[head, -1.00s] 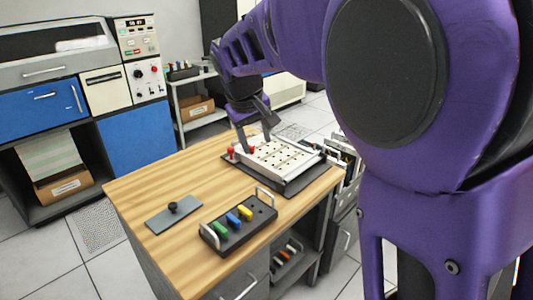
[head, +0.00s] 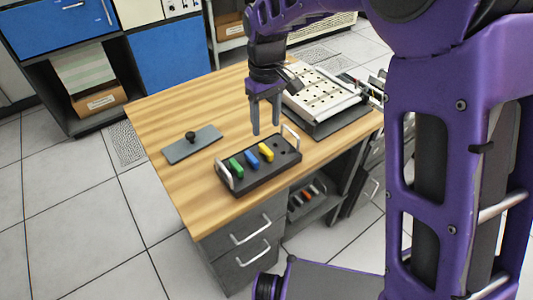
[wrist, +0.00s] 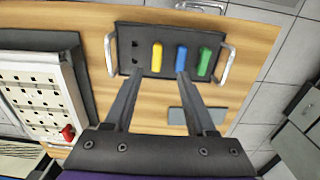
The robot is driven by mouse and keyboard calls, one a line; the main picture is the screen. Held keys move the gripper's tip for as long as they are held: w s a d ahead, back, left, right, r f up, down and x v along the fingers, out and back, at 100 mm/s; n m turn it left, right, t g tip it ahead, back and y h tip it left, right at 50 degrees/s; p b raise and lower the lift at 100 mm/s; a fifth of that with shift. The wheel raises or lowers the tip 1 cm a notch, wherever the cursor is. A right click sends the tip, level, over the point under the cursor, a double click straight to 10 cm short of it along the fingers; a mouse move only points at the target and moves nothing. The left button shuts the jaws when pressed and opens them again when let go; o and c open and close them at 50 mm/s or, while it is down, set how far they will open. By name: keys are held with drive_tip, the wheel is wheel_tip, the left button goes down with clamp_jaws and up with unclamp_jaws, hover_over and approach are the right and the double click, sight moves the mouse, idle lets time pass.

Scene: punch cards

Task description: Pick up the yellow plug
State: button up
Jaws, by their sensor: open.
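The yellow plug (head: 266,152) stands in the black plug tray (head: 244,179), to the right of the blue plug (head: 252,162) and the green plug (head: 236,168). In the wrist view the yellow plug (wrist: 157,56) lies between the lines of my two fingers, beyond their tips, with the blue plug (wrist: 181,58) by the right fingertip and the green plug (wrist: 204,61) outside it. My gripper (head: 265,131) is open and empty, pointing down above the back side of the tray. It also shows in the wrist view (wrist: 159,76).
The white perforated board (head: 322,93) with a red plug (wrist: 68,133) sits behind and right of the tray. A grey plate with a black knob (head: 192,144) lies to the left. The tray's wire handles (head: 224,175) rise at both ends. Bare wood (head: 160,110) lies at the back left.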

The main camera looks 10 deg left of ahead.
sight(266, 148)
wheel_tip(266, 148, down, 4)
drive_tip(key=shift+r, duration=0.1)
drive_tip(key=shift+w+a+f+b, duration=0.15)
drive_tip(key=shift+f+b, duration=0.1)
drive_tip(key=shift+f, duration=0.65)
drive_tip(key=shift+w+d+f+b, duration=0.1)
drive_tip(key=shift+w+f+b, duration=0.1)
drive_tip(key=shift+f, duration=0.75)
drive_tip(key=shift+w+a+f+b, duration=0.1)
drive_tip(key=shift+f+b, duration=0.15)
drive_tip(key=shift+f, duration=0.65)
clamp_jaws()
